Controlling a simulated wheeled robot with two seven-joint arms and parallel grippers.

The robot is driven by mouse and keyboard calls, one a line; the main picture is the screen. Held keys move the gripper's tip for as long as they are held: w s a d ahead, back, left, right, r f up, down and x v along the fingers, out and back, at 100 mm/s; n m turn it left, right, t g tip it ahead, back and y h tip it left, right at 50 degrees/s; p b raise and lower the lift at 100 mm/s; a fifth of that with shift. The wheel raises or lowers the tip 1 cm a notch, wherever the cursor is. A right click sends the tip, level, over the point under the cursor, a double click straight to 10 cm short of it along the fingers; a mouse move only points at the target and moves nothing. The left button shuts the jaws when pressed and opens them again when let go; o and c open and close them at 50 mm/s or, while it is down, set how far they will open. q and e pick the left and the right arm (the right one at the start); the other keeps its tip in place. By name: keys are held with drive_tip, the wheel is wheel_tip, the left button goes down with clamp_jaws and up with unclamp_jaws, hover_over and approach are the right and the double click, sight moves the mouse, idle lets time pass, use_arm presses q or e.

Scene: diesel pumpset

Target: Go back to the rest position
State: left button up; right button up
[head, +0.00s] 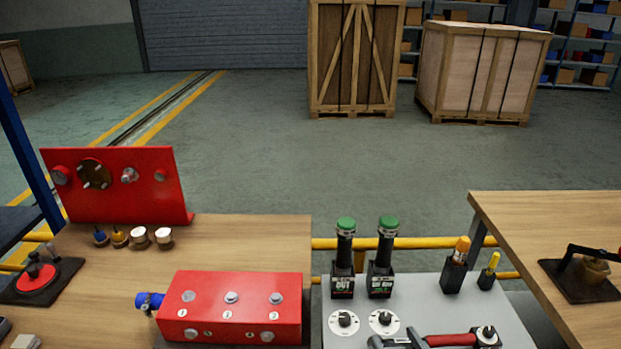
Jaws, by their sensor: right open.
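My right gripper (395,341) shows only in part at the bottom edge of the head view, over the front of the grey tool top (455,302). Its dark fingers are apart, and I see nothing held between them. A tool with a red handle (452,340) and a dark round head lies just to its right. Whether the gripper touches this handle cannot be told. My left gripper is not in view.
A red block (230,305) and red upright panel (120,185) stand on the left wooden table (255,235). A black fixture (585,275) sits on the right table (540,215). Open floor lies beyond.

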drive_tip(key=s+f+g, duration=0.1)
drive_tip(key=f, duration=0.1)
drive_tip(key=s+d+f+g+h, duration=0.1)
drive_tip(key=s+f, duration=0.1)
drive_tip(key=f, duration=0.1)
drive_tip(key=s+d+f+g, duration=0.1)
drive_tip(key=f, duration=0.1)
drive_tip(key=shift+s+d+f+m+g+h, duration=0.2)
drive_tip(key=shift+m+g+h, duration=0.1)
drive_tip(key=shift+h, duration=0.1)
drive_tip(key=s+d+f+g+h, duration=0.1)
drive_tip(key=s+d+f+g, duration=0.1)
drive_tip(key=s+f+g, duration=0.55)
drive_tip(key=s+d+f+g+h, duration=0.15)
drive_tip(key=s+f, duration=0.25)
drive_tip(key=s, duration=0.7)
wheel_tip(320, 180, down, 29)
drive_tip(key=s+g, duration=0.1)
drive_tip(key=s, duration=0.1)
drive_tip(key=s+d+f+g, duration=0.1)
drive_tip(key=s+d+f, duration=0.1)
drive_tip(key=s+f, duration=1.4)
drive_tip(key=shift+s+d+f+g, duration=0.2)
drive_tip(key=shift+s+d+g, duration=0.15)
drive_tip(key=shift+s, duration=0.3)
drive_tip(key=shift+y, duration=0.25)
drive_tip(key=shift+c, duration=0.6)
